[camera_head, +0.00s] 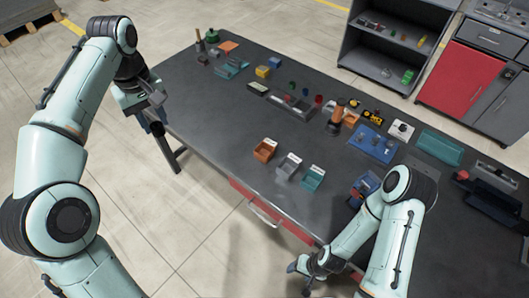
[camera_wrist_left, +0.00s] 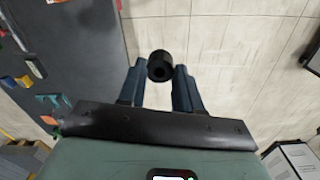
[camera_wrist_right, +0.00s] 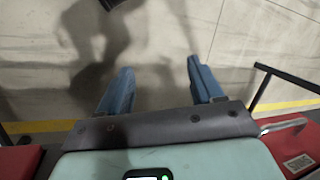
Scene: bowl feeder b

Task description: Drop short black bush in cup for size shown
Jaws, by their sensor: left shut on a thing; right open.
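My left gripper (camera_head: 156,122) is shut on a black bush (camera_wrist_left: 160,66), a short cylinder with a hole in its end. It holds the bush at the fingertips, above the floor just off the table's left end. Three small open bins stand near the table's front edge in the head view: an orange one (camera_head: 264,151), a grey one (camera_head: 288,167) and a teal one (camera_head: 313,179). Each has a pale label too small to read. My right gripper (camera_wrist_right: 160,88) is open and empty above the floor, in front of the table.
The dark table (camera_head: 215,120) has clear room at its left and middle. Behind the bins stand a grey tray (camera_head: 292,108) with coloured pieces, a blue board (camera_head: 372,146) and a teal tray (camera_head: 440,147). A red drawer (camera_head: 250,198) with a handle is below the front edge.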

